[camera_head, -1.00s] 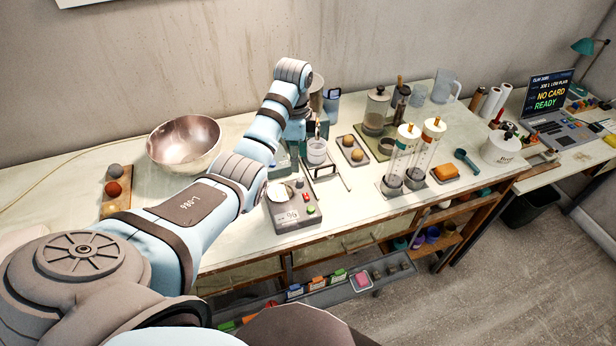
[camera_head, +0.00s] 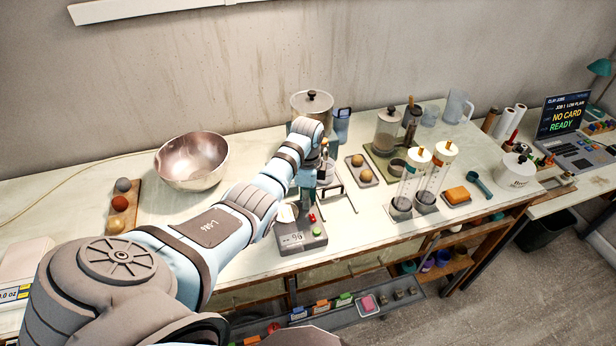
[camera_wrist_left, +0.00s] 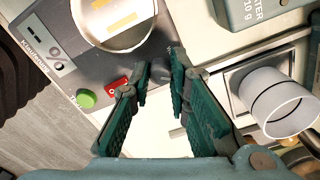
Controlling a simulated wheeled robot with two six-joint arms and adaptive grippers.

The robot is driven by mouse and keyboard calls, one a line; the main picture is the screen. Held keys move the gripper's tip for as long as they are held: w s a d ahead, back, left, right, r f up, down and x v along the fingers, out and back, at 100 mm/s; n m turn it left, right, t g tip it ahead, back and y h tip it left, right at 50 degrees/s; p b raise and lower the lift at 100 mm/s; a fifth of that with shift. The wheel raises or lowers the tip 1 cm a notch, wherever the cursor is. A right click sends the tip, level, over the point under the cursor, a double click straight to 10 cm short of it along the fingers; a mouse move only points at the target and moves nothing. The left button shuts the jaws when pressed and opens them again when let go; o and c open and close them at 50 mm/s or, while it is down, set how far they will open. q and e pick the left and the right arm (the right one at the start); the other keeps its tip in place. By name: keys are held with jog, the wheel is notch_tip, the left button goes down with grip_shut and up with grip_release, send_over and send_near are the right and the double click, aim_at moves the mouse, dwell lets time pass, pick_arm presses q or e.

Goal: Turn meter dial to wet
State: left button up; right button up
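The meter is a dark grey box (camera_head: 301,241) near the table's front edge, with a pale round dish, a percent display, and a red and a green button. In the left wrist view, the meter (camera_wrist_left: 72,58) fills the upper left. A small dark round knob (camera_wrist_left: 161,75), apparently the dial, shows between my fingertips; its setting cannot be read. My left gripper (camera_head: 307,196) is low at the meter's back right. In the left wrist view, its green fingers (camera_wrist_left: 160,82) are open on either side of the knob; contact cannot be told. My right gripper is out of view.
A metal stand with a white cup (camera_wrist_left: 280,102) is close beside the gripper. A metal bowl (camera_head: 191,160) stands left. A tray with two balls (camera_head: 361,169) and clear cylinders (camera_head: 411,180) stand right. The tabletop left of the meter is mostly clear.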

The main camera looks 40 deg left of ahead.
pick_arm(q)
grip_shut()
jog(key=shift+n, duration=0.4)
jog(key=n, duration=0.5)
jog(key=shift+w+a+r, duration=0.1)
jog(key=shift+r, duration=0.05)
jog(key=n, duration=0.6)
jog(key=shift+n, duration=0.3)
jog(key=o, duration=0.6)
grip_release()
jog(key=shift+o, duration=0.9)
